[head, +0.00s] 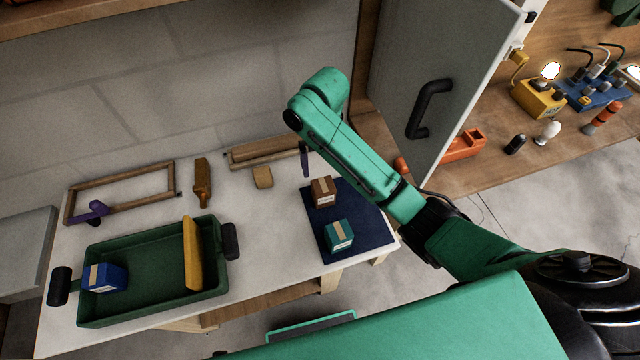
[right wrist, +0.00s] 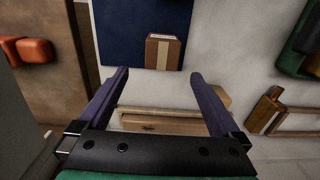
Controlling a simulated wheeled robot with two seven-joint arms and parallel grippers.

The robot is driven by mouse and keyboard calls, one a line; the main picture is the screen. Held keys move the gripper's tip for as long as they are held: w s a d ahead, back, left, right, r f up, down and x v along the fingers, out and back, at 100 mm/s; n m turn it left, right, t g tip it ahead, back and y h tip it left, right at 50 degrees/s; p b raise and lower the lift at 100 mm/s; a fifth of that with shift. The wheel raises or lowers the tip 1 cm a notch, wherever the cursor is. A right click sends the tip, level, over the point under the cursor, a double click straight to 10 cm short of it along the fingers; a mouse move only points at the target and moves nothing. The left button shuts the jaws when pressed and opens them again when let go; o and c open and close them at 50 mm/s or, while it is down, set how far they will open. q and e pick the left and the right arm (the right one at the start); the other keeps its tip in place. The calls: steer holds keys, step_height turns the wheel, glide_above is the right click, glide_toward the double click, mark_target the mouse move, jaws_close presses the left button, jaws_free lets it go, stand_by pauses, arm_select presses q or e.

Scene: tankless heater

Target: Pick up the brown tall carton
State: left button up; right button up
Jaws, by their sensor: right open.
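The brown tall carton (head: 323,191) stands on a dark blue mat (head: 355,213) at the right end of the white table. It has a pale tape strip and shows in the right wrist view (right wrist: 162,52) beyond the fingertips. My right gripper (head: 304,160) is open, its purple fingers just behind and left of the carton in the head view. In the right wrist view the fingers (right wrist: 158,73) are apart with nothing between them but table and a wooden piece. The carton is not gripped. My left gripper is not in view.
A teal carton (head: 338,235) stands on the mat, in front of the brown one. A green tray (head: 150,313) holds a blue carton (head: 104,278) and a yellow piece (head: 192,255). Wooden tools (head: 262,178) lie along the wall. A grey door (head: 425,75) stands right of my arm.

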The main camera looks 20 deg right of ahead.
mark_target(325, 187)
steer(key=f, duration=0.2)
steer(key=s+f+p, duration=0.1)
steer(key=f, duration=0.2)
steer(key=shift+s+f+p, duration=0.3)
steer(key=f, duration=0.4)
steer(key=w+f+p, duration=0.1)
steer(key=shift+a+f, duration=0.1)
steer(key=shift+f, duration=0.55)
steer(key=shift+s, duration=0.1)
steer(key=c, duration=1.4)
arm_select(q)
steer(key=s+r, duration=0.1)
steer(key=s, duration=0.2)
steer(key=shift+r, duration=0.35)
arm_select(e)
steer(key=shift+r, duration=0.15)
